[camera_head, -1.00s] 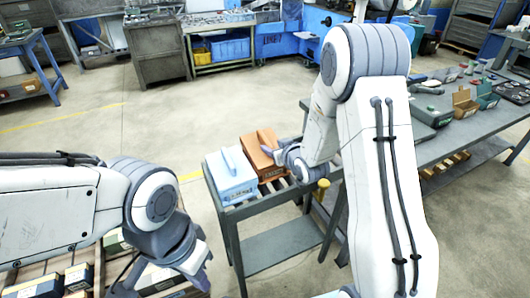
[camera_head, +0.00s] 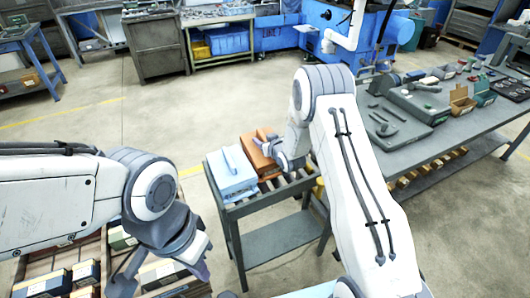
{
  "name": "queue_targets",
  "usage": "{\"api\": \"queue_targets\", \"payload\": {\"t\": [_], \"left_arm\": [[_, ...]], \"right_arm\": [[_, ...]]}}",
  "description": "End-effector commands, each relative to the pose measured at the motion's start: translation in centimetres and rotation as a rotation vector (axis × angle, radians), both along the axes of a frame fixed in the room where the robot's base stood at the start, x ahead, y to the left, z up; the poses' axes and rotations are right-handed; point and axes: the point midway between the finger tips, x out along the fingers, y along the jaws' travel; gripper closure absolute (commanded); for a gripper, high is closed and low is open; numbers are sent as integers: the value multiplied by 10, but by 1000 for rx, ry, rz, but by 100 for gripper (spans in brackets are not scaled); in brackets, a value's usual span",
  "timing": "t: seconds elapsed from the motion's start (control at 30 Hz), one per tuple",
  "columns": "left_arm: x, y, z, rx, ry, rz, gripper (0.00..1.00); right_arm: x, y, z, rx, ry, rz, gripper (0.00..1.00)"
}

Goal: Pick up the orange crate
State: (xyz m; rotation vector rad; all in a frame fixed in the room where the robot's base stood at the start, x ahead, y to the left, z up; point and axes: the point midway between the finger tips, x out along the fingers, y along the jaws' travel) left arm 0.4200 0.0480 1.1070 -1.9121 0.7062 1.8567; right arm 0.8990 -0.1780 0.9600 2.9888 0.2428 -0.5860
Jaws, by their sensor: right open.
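The orange crate (camera_head: 252,148) stands on the small roller stand (camera_head: 232,214), close against the right side of a light blue crate (camera_head: 232,174). My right gripper (camera_head: 262,142) is at the orange crate's right side, with its fingers over the crate's top edge. It is open, and I cannot tell whether it touches the crate. My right wrist hides part of the crate's right side. My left gripper (camera_head: 200,262) hangs at the lower left, above the boxes and well apart from the orange crate. Its fingers are partly hidden and their opening is unclear.
A long grey workbench (camera_head: 400,150) with tools and small bins stands on the right. Several small boxes (camera_head: 85,272) lie on a pallet at the lower left. Blue bins (camera_head: 228,42) and cabinets line the back.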

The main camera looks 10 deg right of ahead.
Motion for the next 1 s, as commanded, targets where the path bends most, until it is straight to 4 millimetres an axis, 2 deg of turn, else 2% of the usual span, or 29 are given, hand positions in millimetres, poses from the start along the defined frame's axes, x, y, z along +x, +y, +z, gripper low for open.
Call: {"api": "queue_targets", "payload": {"t": [0.2, 0.27, 0.3, 0.37, 1.0], "left_arm": [[0, 0, 0, 0, 0, 0, 100], [0, 0, 0, 0, 0, 0, 100], [0, 0, 0, 0, 0, 0, 100], [0, 0, 0, 0, 0, 0, 100], [0, 0, 0, 0, 0, 0, 100]], "right_arm": [[1, 0, -1, 0, 1, 0, 43], [1, 0, -1, 0, 1, 0, 62], [1, 0, -1, 0, 1, 0, 77], [1, 0, -1, 0, 1, 0, 100], [0, 0, 0, 0, 1, 0, 100]]}}
